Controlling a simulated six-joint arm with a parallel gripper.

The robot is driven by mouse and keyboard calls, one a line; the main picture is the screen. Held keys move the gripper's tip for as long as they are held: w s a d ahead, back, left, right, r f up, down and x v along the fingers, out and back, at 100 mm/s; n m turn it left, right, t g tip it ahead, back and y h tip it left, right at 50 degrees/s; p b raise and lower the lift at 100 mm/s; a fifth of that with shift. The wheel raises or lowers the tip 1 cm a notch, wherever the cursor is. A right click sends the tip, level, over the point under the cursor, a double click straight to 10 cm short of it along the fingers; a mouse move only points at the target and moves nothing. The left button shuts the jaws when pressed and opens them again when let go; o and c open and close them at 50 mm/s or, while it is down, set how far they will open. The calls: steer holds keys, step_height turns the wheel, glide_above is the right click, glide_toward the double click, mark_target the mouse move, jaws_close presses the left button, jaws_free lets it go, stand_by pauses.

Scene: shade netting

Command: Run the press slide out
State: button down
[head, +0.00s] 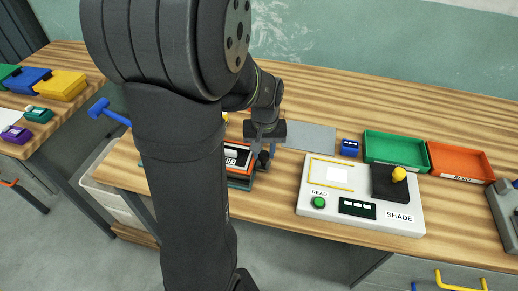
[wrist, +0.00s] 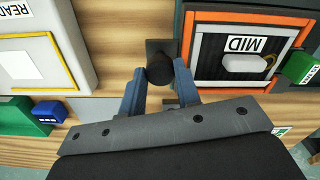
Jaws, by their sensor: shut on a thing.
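My gripper (wrist: 160,82) has its two blue fingers shut on a round black knob (wrist: 160,66). The knob stands on a small dark plate beside an orange-framed black panel (wrist: 202,38). The panel carries a white MID label (wrist: 244,45) and a pale grey block (wrist: 247,63). In the head view my gripper (head: 264,150) is low over the table at the right side of the orange-framed unit (head: 239,184). My arm hides most of that unit in the head view.
A grey plate (head: 310,137) lies behind my gripper.

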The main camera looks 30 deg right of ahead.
steer(key=shift+s+d, duration=0.15)
steer(key=shift+d, duration=0.05)
steer(key=c, duration=1.1)
jaws_free()
steer(key=shift+s, duration=0.1)
steer(key=shift+o, duration=0.2)
steer(key=shift+r, duration=0.15)
steer(key=shift+r, duration=0.35)
step_height(320, 180, up, 16)
steer(key=shift+r, duration=0.25)
steer(key=shift+f, duration=0.1)
